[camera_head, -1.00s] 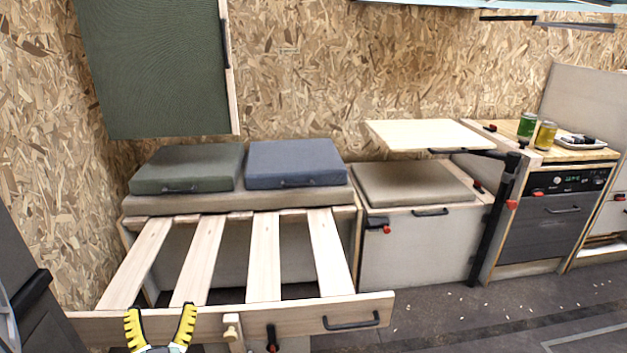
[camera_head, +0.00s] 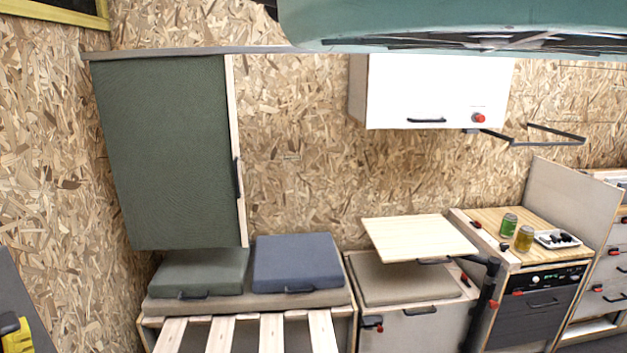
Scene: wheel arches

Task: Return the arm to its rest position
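A green cushion (camera_head: 203,272) and a blue cushion (camera_head: 297,262) lie on the bench. A green panel (camera_head: 165,150) hangs above. A small wooden table (camera_head: 418,236) on a black arm stands at the middle right. Two jars and a tray sit on the counter (camera_head: 560,250).

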